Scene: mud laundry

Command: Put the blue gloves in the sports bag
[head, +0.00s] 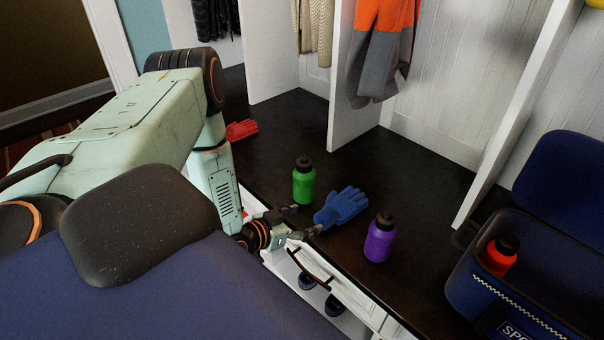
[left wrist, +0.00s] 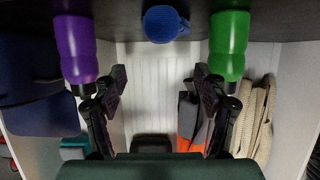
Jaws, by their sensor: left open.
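The blue gloves (head: 342,206) lie on the dark bench top between a green bottle and a purple bottle. They also show in the left wrist view (left wrist: 165,24) at the top middle, beyond my fingers. My left gripper (head: 299,221) is open and empty at the bench's front edge, its fingertips close to the near end of the gloves. Its two spread fingers show in the left wrist view (left wrist: 160,82). The sports bag (head: 487,283) stands open at the right end of the bench, lid raised, with a red bottle (head: 500,255) in it. My right gripper is out of view.
The green bottle (head: 304,181) and the purple bottle (head: 379,238) stand upright on either side of the gloves. Red gloves (head: 241,129) lie further left. White dividers (head: 349,90) rise behind the bench, with clothes hanging between them. Bare bench lies behind the gloves.

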